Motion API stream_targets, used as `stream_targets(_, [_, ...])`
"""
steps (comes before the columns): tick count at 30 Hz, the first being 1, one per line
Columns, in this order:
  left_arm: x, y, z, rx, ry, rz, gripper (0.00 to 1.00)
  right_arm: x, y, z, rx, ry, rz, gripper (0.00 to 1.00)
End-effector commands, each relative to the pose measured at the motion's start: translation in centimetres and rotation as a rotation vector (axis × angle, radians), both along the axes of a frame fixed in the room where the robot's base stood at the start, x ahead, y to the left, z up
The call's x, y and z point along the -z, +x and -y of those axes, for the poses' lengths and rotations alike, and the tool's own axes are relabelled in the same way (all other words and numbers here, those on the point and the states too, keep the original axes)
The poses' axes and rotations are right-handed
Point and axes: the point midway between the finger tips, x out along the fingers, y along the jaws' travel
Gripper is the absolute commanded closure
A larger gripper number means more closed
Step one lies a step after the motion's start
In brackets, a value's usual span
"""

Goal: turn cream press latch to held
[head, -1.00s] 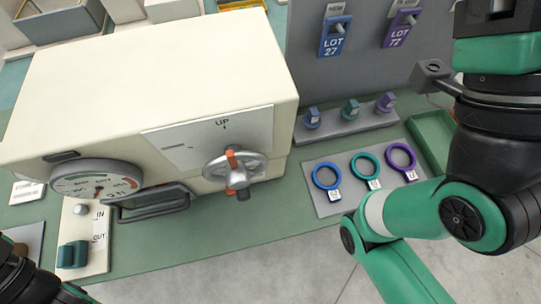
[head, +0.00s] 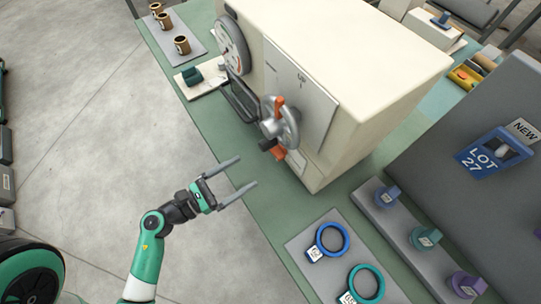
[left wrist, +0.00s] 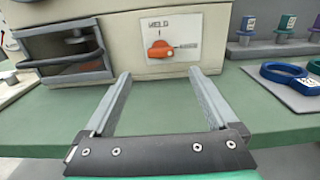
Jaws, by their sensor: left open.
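The cream press (head: 375,60) stands on the green bench. Its latch is an orange knob on a white plate low on the front; in the left wrist view the knob (left wrist: 160,50) lies roughly level, with a label above it and one to its right, both too small to read surely. In the head view the orange latch (head: 279,153) shows partly below the handwheel. My left gripper (head: 246,171) is open and empty at the bench's front edge, apart from the latch. In the left wrist view its fingers (left wrist: 160,73) point toward the plate. My right gripper is out of view.
The handwheel (head: 281,122) juts from the press above the latch. A dark handle (left wrist: 76,50) lies left of it. Blue (head: 328,241) and teal (head: 366,284) rings lie on a grey mat to the right. Bench before the latch is clear.

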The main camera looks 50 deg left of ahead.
Motion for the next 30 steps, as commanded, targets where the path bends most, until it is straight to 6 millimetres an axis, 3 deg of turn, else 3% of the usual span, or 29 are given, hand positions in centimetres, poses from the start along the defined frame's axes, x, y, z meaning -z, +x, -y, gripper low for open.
stream_targets(12, [-0.2,8.2,0.9,0.003,0.001,0.005,0.07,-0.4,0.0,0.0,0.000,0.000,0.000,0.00])
stream_targets(16, [-0.1,9.3,0.9,0.001,0.001,0.004,0.07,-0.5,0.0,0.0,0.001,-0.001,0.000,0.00])
stream_targets(24, [-0.1,9.5,0.9,-0.001,-0.001,0.004,0.07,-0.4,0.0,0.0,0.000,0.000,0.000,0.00])
stream_targets(25, [-0.1,9.5,0.9,-0.001,-0.001,0.004,0.09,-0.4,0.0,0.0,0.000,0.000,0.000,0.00])
stream_targets(30, [-0.1,9.5,0.9,-0.001,-0.001,0.004,0.40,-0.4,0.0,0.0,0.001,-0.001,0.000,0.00])
